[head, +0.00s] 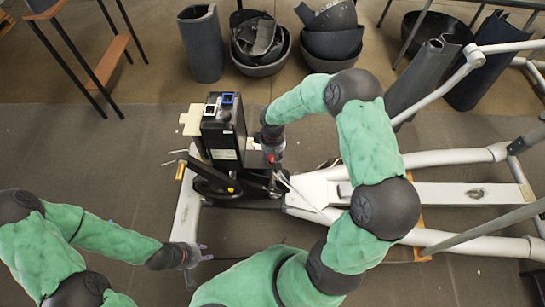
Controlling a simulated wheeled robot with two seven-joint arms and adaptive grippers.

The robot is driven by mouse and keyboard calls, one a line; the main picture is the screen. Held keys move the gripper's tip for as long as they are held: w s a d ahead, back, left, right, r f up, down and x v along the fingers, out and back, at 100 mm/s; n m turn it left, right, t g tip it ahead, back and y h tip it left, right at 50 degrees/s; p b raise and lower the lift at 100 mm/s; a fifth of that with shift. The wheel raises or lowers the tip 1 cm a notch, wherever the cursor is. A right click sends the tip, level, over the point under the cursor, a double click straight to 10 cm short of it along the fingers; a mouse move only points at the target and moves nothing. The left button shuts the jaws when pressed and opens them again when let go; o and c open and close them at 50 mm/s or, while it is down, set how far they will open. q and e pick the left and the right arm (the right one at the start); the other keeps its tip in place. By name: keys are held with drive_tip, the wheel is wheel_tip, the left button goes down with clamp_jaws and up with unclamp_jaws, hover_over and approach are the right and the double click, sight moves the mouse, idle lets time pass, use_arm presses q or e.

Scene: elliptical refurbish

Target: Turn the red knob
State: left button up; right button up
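The red knob (271,158) shows as a small red spot on the right side of the black drive housing (224,133) of an elliptical machine. My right gripper (272,150) is at the end of the arm that bends down from the upper right. It is right at the knob and hides most of it. I cannot tell whether its fingers touch the knob or are closed on it. My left gripper (205,252) is low and left of the housing, near the lower end of the white crossbar. Its small fingertips look apart, with nothing between them.
The elliptical's white frame (455,194) stretches right, with long bars (460,155) near my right arm. Dark bins and covers (262,45) stand along the back. A stool with thin black legs (105,65) is at the upper left. Grey mat floor (80,145) is clear at left.

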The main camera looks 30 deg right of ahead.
sight(272, 158)
drive_tip(key=shift+m, duration=0.5)
drive_tip(key=o, duration=1.1)
drive_tip(key=shift+o, duration=0.2)
wheel_tip(272, 158, up, 12)
